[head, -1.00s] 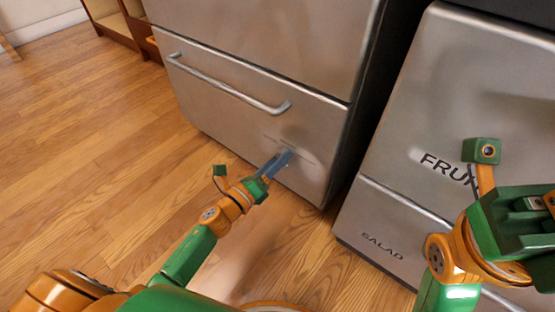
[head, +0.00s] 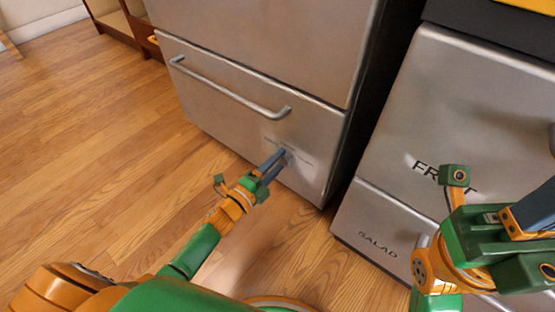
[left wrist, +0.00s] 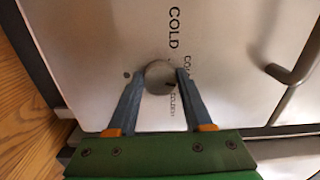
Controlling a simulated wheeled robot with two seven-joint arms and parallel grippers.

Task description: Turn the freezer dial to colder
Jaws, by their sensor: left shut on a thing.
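The freezer dial (left wrist: 159,78) is a small round grey knob on the steel drawer front (head: 215,115). In the left wrist view the printed word COLD (left wrist: 174,27) stands above it, with smaller lettering to its right and a dark mark near its right edge. My left gripper (head: 279,156) is at the lower right of the drawer front, its two blue-grey fingers one on each side of the dial, shut on it. In the head view the fingertips mostly hide the dial. My right gripper (head: 535,212) is at the right edge, partly cut off; its jaw state is unclear.
A bar handle (head: 225,90) crosses the drawer front; it also shows in the left wrist view (left wrist: 290,75). A second steel unit (head: 400,150) marked SALAD stands to the right, behind my right arm. Wooden floor (head: 90,150) is clear on the left.

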